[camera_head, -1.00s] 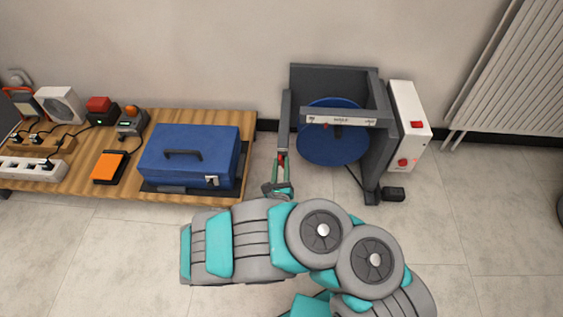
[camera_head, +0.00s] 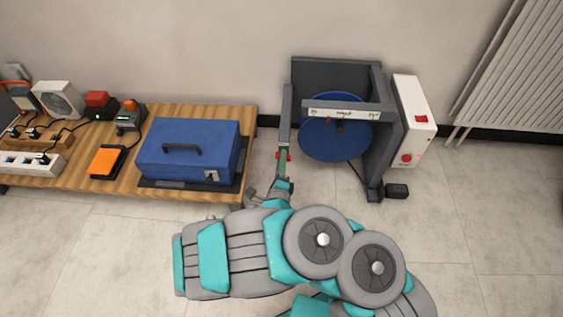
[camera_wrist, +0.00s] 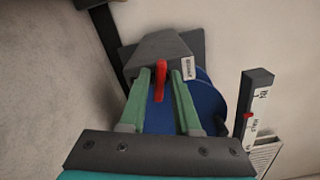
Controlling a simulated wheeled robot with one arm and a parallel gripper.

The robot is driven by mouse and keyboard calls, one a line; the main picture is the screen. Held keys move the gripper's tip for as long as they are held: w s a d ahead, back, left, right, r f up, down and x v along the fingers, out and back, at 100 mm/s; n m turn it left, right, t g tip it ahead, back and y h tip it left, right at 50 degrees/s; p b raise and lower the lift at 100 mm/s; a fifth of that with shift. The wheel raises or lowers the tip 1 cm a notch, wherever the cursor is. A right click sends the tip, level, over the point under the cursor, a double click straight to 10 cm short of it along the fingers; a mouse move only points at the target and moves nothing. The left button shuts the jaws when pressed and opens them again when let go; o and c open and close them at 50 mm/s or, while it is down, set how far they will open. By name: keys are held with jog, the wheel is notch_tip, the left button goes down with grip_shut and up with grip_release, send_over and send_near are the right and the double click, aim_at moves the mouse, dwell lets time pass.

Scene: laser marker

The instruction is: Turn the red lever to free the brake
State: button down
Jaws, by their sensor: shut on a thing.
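The red lever (camera_wrist: 160,80) shows in the wrist view at the end of the grey post (camera_wrist: 158,52), on the left of the brake stand. In the head view, bits of red (camera_head: 278,155) show on both sides of my gripper (camera_head: 283,158). My gripper's green fingers (camera_wrist: 161,76) lie on either side of the lever in the wrist view and are shut on it. The stand's dark grey frame (camera_head: 382,150) holds a blue disc (camera_head: 336,143) behind a crossbar with a printed scale (camera_head: 345,115). A small red pointer (camera_wrist: 249,116) shows on the scale.
A white box with red buttons (camera_head: 412,125) is fixed to the stand's right side. A wooden bench (camera_head: 175,115) on the left carries a blue case (camera_head: 190,150), an orange pad (camera_head: 105,161) and several devices. A radiator (camera_head: 520,75) stands far right.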

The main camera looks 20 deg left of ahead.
jog(key=shift+f+n+b, duration=0.15)
jog(key=shift+n+b, duration=0.35)
jog(key=shift+n, duration=1.5)
jog(key=c, duration=0.9)
grip_release()
jog(key=shift+p+v, duration=1.15)
jog(key=shift+v, duration=2.75)
